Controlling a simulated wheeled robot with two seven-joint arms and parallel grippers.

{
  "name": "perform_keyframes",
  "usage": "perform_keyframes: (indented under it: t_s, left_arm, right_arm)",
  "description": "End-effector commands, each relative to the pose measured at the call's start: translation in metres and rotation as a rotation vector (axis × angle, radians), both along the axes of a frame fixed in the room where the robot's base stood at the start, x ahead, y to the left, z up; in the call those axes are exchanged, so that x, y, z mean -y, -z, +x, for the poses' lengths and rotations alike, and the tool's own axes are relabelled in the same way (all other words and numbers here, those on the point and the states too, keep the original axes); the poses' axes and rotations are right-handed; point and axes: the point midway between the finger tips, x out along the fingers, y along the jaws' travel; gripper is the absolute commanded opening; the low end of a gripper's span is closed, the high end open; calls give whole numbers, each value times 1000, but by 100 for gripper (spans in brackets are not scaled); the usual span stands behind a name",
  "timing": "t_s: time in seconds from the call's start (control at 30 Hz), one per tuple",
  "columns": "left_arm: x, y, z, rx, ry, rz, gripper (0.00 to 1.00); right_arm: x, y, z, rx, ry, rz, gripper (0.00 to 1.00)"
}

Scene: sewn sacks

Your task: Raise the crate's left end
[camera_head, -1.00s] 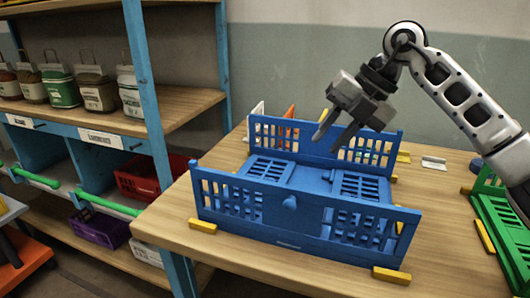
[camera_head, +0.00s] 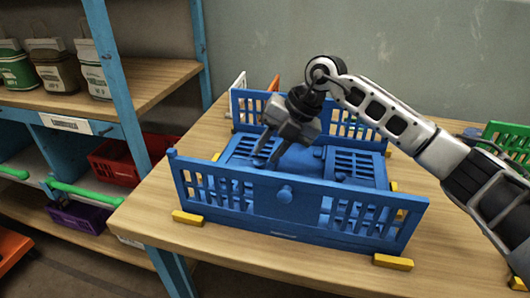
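A blue crate (camera_head: 262,205) with slatted side walls stands on the wooden table (camera_head: 150,226). Two flat slatted blue panels lie between its long walls, and its left and right ends look low or folded down. My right gripper (camera_head: 268,162) is above the left half of the crate, pointing down, its two fingers apart with nothing between them. Whether the fingertips touch the crate cannot be told. My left gripper is not in view.
Yellow blocks (camera_head: 187,218) sit on the table around the crate. A green crate (camera_head: 505,140) stands at the right. A blue-framed shelf (camera_head: 118,85) with sacks, a red bin (camera_head: 125,160) and a purple bin (camera_head: 80,214) is at the left. White and orange upright pieces stand behind the crate.

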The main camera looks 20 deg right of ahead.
Motion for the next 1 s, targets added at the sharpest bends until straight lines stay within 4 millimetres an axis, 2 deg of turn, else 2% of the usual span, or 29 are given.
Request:
perform_keyframes:
  t_s: [0.2, 0.5, 0.53, 0.6, 0.63, 1.0]
  left_arm:
    - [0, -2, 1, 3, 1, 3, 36]
    - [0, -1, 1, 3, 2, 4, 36]
    - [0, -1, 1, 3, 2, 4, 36]
    - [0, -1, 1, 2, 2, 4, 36]
    - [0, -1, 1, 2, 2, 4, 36]
    - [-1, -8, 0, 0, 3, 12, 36]
  right_arm:
    - [-9, 17, 4, 0, -1, 0, 26]
    - [-10, 19, 5, 0, -1, 0, 26]
    - [-10, 19, 5, 0, -1, 0, 24]
    - [-10, 19, 5, 0, -1, 0, 4]
    - [-10, 19, 5, 0, -1, 0, 0]
    - [-6, 12, -3, -18, 9, -31, 0]
